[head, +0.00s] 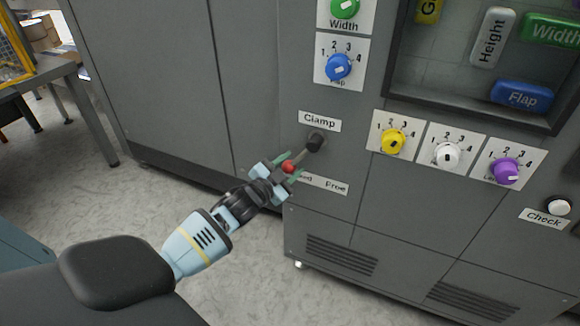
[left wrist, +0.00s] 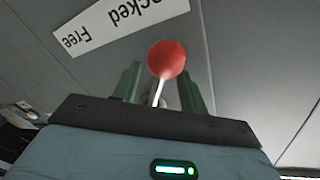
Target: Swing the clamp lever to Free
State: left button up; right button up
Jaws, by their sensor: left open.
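The clamp lever has a dark pivot (head: 315,141) under the "Clamp" label and a red ball knob (head: 289,167) at its lower-left end. The knob hangs toward the "Locked" side of the Locked/Free label (head: 325,184). My left gripper (head: 284,168) is open, with its green fingers on either side of the knob. In the left wrist view the red knob (left wrist: 166,59) and its thin rod stand between the two fingers (left wrist: 160,88); the rod is closer to one finger. The label (left wrist: 115,22) is upside down there. My right gripper is not in view.
A blue dial (head: 338,67) sits above the lever. Yellow (head: 393,141), white (head: 445,155) and purple (head: 504,171) dials are to its right, with a white check button (head: 558,206) farther right. The panel below the label is bare down to the vents.

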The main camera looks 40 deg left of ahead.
pick_arm(q)
grip_shut()
jog(key=shift+s, duration=0.1)
